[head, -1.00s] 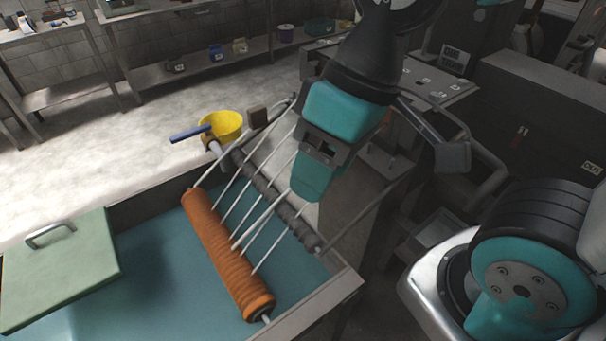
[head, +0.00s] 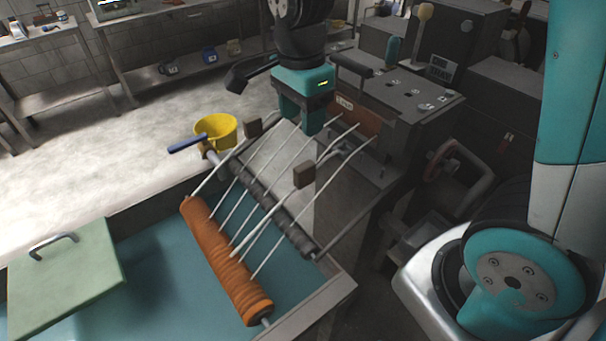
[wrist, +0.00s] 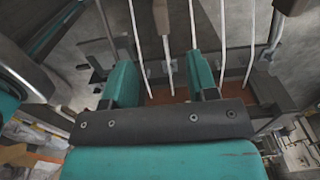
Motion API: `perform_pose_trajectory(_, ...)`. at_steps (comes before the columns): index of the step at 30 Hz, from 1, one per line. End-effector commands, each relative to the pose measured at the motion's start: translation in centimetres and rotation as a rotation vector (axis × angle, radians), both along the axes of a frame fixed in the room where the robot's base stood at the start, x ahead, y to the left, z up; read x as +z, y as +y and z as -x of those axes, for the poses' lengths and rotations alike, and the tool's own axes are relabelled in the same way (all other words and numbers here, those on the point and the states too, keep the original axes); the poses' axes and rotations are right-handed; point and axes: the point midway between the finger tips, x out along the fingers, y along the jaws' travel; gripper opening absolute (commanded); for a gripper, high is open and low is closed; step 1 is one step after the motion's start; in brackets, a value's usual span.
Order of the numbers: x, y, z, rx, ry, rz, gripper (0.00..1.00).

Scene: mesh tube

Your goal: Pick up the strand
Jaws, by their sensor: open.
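Several white strands (head: 275,251) run from the orange ribbed roller (head: 228,261) up over a dark bar towards the machine. In the wrist view, strands (wrist: 223,40) pass lengthwise ahead of my gripper. My gripper (head: 300,117) points down over the far part of the strands, near the machine. In the wrist view, my gripper's fingers (wrist: 162,65) stand apart, with strands showing between them. Whether these lie between the fingertips or below them, I cannot tell. The fingers hide part of the strands in the head view.
Brown blocks sit along the strands, one nearer (head: 304,176) and one at the left (head: 253,129). A yellow bucket (head: 222,130) and a blue-handled tool (head: 188,142) are left of the strands. The teal bath (head: 150,270) has a green lid (head: 65,272). A machine (head: 405,95) stands behind.

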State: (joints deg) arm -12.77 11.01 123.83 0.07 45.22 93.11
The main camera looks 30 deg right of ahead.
Motion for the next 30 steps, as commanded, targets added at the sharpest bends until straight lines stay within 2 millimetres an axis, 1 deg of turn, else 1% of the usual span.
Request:
perform_pose_trajectory(3,-2.7,-0.1,0.2,0.001,0.009,0.002,0.53)
perform_pose_trajectory(6,-4.8,0.0,0.1,0.002,0.007,0.001,0.53)
perform_pose_trajectory(9,-6.3,0.0,0.1,0.002,0.004,0.001,0.53)
perform_pose_trajectory(12,-7.2,0.0,0.1,0.003,0.002,-0.001,0.53)
perform_pose_trajectory(17,-8.1,0.0,0.1,0.003,0.003,0.000,0.53)
perform_pose_trajectory(24,-11.3,-0.2,-0.1,0.003,0.004,0.000,0.53)
perform_pose_trajectory(27,-12.3,-0.2,-0.1,0.003,0.002,-0.001,0.53)
perform_pose_trajectory(30,-12.7,-0.2,-0.1,0.003,0.000,-0.001,0.53)
